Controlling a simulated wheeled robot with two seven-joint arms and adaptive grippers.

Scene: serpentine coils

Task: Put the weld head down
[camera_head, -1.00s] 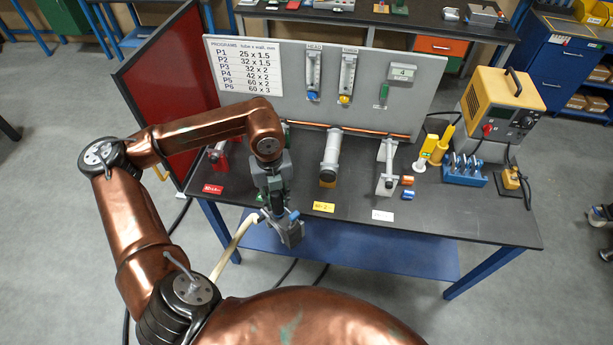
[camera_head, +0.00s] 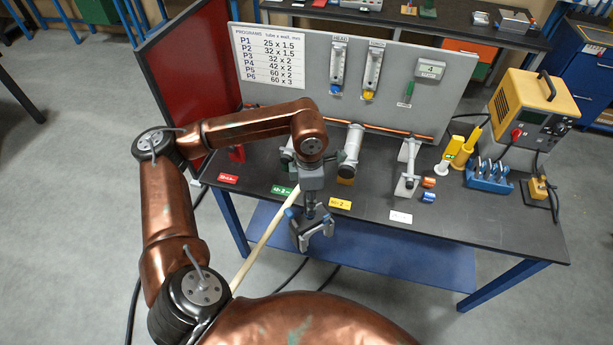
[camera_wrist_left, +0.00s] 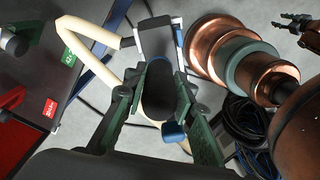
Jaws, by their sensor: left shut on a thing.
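My left gripper (camera_head: 312,182) points down in front of the bench and is shut on the weld head (camera_head: 312,231). The weld head is a grey, fork-shaped tool with blue parts, held in the air beyond the bench's front edge in the head view. In the left wrist view the weld head (camera_wrist_left: 157,92) sits between the green fingers of my left gripper (camera_wrist_left: 155,108). A cream hose (camera_head: 262,240) hangs near it. In the left wrist view a small dark gripper, seemingly my right one (camera_wrist_left: 294,23), shows at the upper right; its jaw state is unclear.
The dark bench (camera_head: 470,222) holds tube stands with red, green (camera_head: 282,190), yellow (camera_head: 340,203) and white (camera_head: 400,217) labels. A yellow power unit (camera_head: 530,105) and blue rack (camera_head: 489,178) are at the right.

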